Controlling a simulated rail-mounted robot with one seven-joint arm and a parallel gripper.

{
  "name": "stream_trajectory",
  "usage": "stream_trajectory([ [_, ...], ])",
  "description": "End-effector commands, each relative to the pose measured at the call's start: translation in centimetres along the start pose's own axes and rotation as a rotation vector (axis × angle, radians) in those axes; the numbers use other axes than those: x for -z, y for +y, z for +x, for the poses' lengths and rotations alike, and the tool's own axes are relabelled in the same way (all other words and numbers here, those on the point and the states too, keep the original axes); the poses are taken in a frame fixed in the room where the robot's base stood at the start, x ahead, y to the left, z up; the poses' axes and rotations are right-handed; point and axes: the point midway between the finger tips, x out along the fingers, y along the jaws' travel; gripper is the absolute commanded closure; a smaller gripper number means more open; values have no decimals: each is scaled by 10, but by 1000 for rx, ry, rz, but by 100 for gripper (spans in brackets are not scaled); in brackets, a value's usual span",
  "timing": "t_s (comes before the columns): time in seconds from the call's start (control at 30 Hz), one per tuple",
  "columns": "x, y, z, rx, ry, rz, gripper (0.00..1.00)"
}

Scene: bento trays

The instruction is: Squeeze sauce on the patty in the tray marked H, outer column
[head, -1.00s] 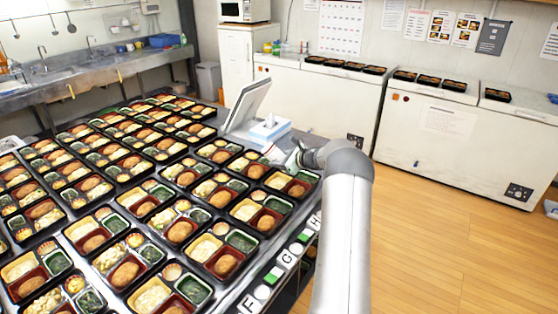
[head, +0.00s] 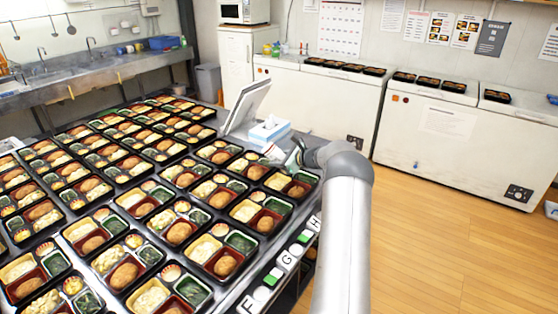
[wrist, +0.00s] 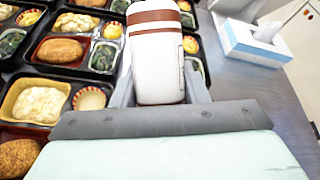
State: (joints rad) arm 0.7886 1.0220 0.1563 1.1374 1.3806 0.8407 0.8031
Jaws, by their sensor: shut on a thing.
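My gripper (wrist: 160,88) is shut on a white sauce bottle (wrist: 158,62) with brown bands. In the wrist view the bottle hides part of the trays below, and its nozzle is not visible. In the head view my gripper (head: 296,156) is at the table's far right corner, with the bottle (head: 273,153) partly hidden beside it. The H label (head: 314,223) is on the table's right edge. The outer tray in line with it (head: 266,190) holds a brown patty (head: 296,191) in a red compartment. My gripper is above and just beyond this tray. No sauce shows on its patty.
Many filled bento trays cover the table in close rows. A tissue box (head: 269,132) and a tilted screen (head: 246,106) stand behind my gripper; the tissue box also shows in the wrist view (wrist: 255,42). White chest freezers (head: 425,130) line the wall.

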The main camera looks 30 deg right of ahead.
Motion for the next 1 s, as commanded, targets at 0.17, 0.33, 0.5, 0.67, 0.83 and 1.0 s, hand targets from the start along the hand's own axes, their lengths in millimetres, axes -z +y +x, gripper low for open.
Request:
stream_trajectory([
  [0.17, 0, 1, 0, 0, -1, 0, 80],
  [0.33, 0, 5, -2, 0, -1, 1, 80],
  [0.5, -2, 10, -4, 0, -2, 1, 80],
  [0.67, -2, 13, -5, 0, -2, 1, 80],
  [0.83, -3, 13, -5, 0, -1, 1, 80],
  [1.0, -3, 13, -5, 0, -1, 1, 64],
])
